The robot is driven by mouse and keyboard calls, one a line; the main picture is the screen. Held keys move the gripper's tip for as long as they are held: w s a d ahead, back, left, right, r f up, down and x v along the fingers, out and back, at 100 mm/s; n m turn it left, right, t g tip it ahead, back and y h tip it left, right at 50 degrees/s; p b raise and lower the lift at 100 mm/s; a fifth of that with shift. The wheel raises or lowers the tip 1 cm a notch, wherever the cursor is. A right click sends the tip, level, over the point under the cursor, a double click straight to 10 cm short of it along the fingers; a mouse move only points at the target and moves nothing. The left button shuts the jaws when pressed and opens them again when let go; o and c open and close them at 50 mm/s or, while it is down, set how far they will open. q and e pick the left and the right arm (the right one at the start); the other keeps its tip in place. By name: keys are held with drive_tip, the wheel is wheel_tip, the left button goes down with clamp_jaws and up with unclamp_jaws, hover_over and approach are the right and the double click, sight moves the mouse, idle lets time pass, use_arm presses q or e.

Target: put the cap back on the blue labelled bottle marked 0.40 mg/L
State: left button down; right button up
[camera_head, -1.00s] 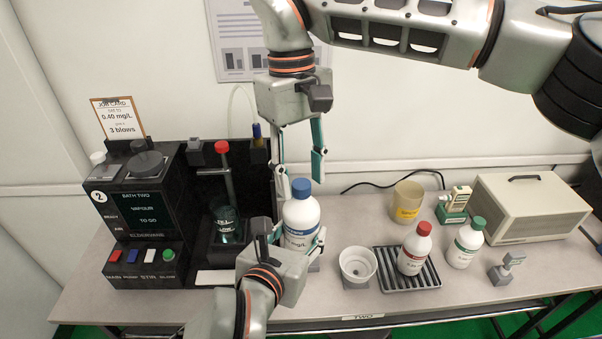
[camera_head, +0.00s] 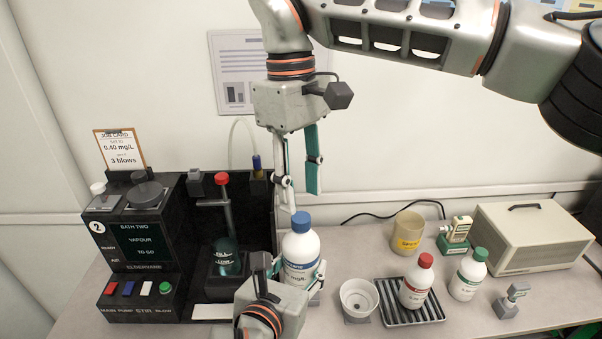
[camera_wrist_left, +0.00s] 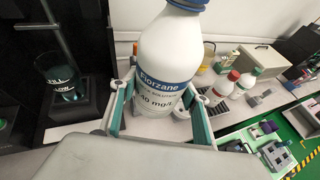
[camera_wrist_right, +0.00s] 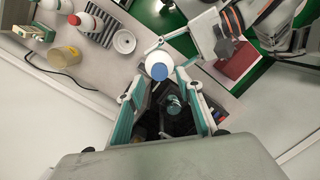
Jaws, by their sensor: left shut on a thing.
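The blue-labelled white bottle (camera_head: 300,250) stands upright with its blue cap (camera_head: 300,219) on its neck. In the left wrist view the bottle (camera_wrist_left: 168,50) shows the label "Florzane" and "40 mg/L", with the cap cut by the top edge. My left gripper (camera_head: 296,272) is shut around the bottle's lower body, one finger on each side. My right gripper (camera_head: 302,198) points down above the cap, open and empty. In the right wrist view the cap (camera_wrist_right: 160,71) lies beyond and between the open fingers, apart from them. How tightly the cap sits cannot be told.
A black bath unit (camera_head: 140,240) with a glass vessel (camera_head: 226,257) stands close left. To the right are a white bowl (camera_head: 359,297), a red-capped bottle (camera_head: 416,284) on a ribbed tray (camera_head: 432,311), a green-capped bottle (camera_head: 467,275), a yellowish beaker (camera_head: 408,232) and a beige case (camera_head: 533,238).

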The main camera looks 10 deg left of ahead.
drive_tip(key=n, duration=0.3)
drive_tip(key=shift+r+n, duration=0.1)
drive_tip(key=shift+n, duration=0.2)
drive_tip(key=n, duration=0.5)
drive_tip(key=shift+r, duration=0.2)
drive_tip(key=n, duration=0.5)
drive_tip(key=shift+r, duration=0.2)
drive_tip(key=n, duration=0.4)
drive_tip(key=shift+r, duration=0.15)
drive_tip(key=n, duration=0.3)
drive_tip(key=shift+r+n+t+y, duration=0.15)
drive_tip(key=shift+n+t+y, duration=0.15)
drive_tip(key=n, duration=0.5)
drive_tip(key=shift+r, duration=0.25)
drive_tip(key=n, duration=0.5)
drive_tip(key=shift+r, duration=0.2)
drive_tip(key=n, duration=0.4)
drive_tip(key=shift+r, duration=0.2)
